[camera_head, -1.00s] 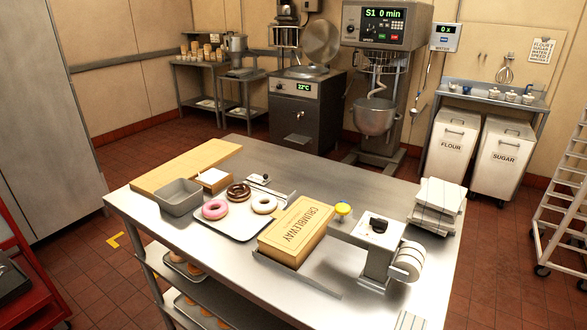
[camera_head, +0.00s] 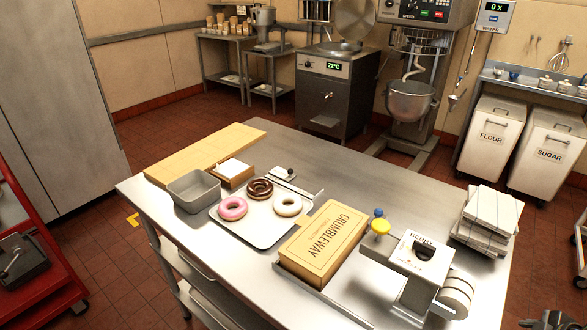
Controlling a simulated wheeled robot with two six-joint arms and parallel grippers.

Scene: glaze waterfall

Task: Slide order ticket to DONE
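I cannot make out an order ticket or a DONE label. A wooden holder with a white paper-like square (camera_head: 235,168) lies on the steel table (camera_head: 225,262), behind the donut tray. A grey metal part (camera_head: 550,321) shows at the bottom right edge. It may be the tip of my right gripper, but it is cut off and its fingers cannot be read. My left gripper is not in view.
A red cart (camera_head: 48,255) stands left. Floor is open behind the table.

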